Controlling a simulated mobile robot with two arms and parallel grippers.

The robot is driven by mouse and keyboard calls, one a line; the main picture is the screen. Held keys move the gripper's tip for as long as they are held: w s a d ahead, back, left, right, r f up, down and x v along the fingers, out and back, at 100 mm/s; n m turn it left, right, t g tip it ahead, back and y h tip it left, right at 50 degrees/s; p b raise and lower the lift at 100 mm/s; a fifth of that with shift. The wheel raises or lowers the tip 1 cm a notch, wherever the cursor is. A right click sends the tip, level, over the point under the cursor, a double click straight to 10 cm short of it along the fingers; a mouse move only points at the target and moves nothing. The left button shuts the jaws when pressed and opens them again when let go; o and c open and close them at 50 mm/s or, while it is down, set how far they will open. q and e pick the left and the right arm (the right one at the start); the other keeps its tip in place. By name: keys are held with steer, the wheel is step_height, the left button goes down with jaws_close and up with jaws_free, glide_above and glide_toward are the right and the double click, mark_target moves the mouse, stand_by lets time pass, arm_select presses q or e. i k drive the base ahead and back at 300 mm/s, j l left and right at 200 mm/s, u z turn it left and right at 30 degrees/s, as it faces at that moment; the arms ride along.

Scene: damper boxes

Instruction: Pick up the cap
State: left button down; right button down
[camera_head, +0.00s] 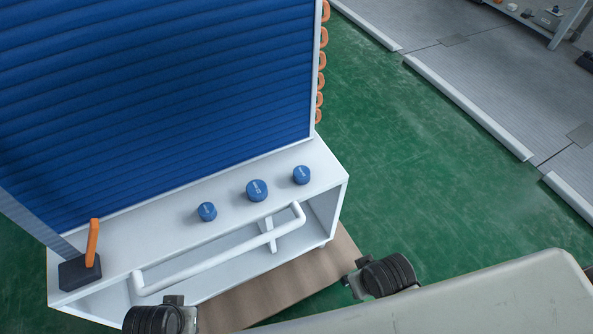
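Three round blue caps stand on the white top ledge of a box (150,240) in the head view. The left cap (207,211) is small, the middle cap (257,190) is the largest, and the right cap (302,175) is small. They stand apart from one another, each with pale lettering on its top. The task does not say which cap is meant. Neither of my grippers can be made out, and nothing touches the caps.
A blue finned panel (150,90) with copper bends (320,60) rises behind the caps. A white bar handle (220,247) runs along the box's front. A black block with an orange lever (92,243) sits at the left end. Green floor (420,170) lies right.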

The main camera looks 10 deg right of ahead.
mark_target(301, 173)
steer(key=k+l+u, duration=0.1)
steer(key=k, duration=0.35)
steer(key=k+l+u, duration=0.4)
steer(key=k, duration=0.15)
